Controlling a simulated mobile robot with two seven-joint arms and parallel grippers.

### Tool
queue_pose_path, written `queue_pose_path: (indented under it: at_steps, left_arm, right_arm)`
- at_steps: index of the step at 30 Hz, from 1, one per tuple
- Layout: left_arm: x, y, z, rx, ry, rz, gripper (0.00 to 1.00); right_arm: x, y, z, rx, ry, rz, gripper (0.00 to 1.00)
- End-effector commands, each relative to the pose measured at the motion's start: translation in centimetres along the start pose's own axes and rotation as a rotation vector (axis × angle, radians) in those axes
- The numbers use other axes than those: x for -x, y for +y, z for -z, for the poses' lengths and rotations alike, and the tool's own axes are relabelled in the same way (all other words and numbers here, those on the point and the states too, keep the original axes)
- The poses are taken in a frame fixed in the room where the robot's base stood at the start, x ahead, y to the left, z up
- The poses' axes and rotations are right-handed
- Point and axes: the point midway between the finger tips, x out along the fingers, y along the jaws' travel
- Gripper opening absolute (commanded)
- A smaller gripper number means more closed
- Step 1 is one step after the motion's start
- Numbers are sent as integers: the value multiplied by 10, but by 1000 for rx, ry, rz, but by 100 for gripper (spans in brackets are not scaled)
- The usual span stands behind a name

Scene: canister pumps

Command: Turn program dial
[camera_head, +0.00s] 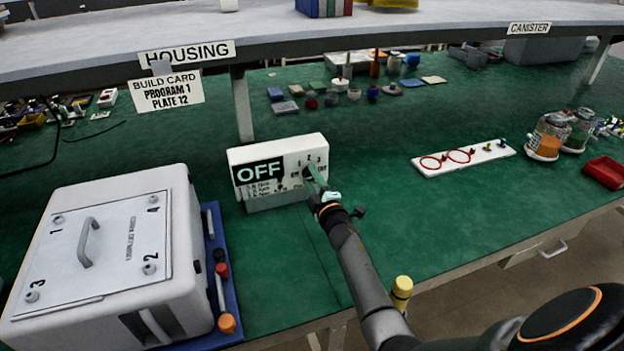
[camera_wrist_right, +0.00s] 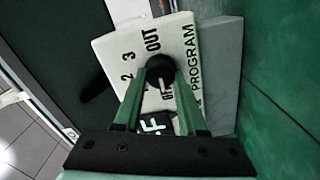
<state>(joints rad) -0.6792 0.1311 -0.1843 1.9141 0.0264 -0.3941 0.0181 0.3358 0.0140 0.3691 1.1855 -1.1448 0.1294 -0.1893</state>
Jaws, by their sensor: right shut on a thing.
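The program dial is a round black knob (camera_wrist_right: 160,68) on a white control box (camera_head: 290,150), which also shows in the wrist view (camera_wrist_right: 108,48). Markings 2, 3, OUT and PROGRAM are legible around the knob. A short white mark on the knob points toward the bottom of the wrist view, near the partly hidden OFF lettering. The box's dark display (camera_head: 259,172) reads OFF. My right gripper (camera_head: 311,176) is at the right part of the box front. Its two green fingers (camera_wrist_right: 160,80) are shut on the knob, one on each side. My left gripper is not in view.
A large white housing (camera_head: 180,215) with a handled lid stands left, beside a blue tool tray (camera_head: 212,238). A white plate with red rings (camera_head: 425,168), jars (camera_head: 548,138) and a red bin (camera_head: 604,172) lie right. An overhead shelf (camera_head: 110,45) spans the back. Green bench between is clear.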

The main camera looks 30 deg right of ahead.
Motion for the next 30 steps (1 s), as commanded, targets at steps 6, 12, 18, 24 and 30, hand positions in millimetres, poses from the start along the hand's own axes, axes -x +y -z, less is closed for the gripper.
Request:
queue_pose_path:
  at_steps: [6, 12, 18, 24, 30]
  left_arm:
    - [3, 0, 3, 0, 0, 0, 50]
    - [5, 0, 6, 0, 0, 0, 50]
    - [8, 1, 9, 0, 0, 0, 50]
    - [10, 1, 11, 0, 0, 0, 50]
    - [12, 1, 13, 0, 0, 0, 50]
  right_arm:
    - [0, 1, 0, -114, 0, 2, 0]
    - [0, 1, 0, -278, -1, 2, 0]
    - [0, 2, 0, -448, -1, 2, 0]
    - [0, 2, -1, -589, -1, 2, 0]
    - [0, 3, -1, -689, -1, 1, 0]
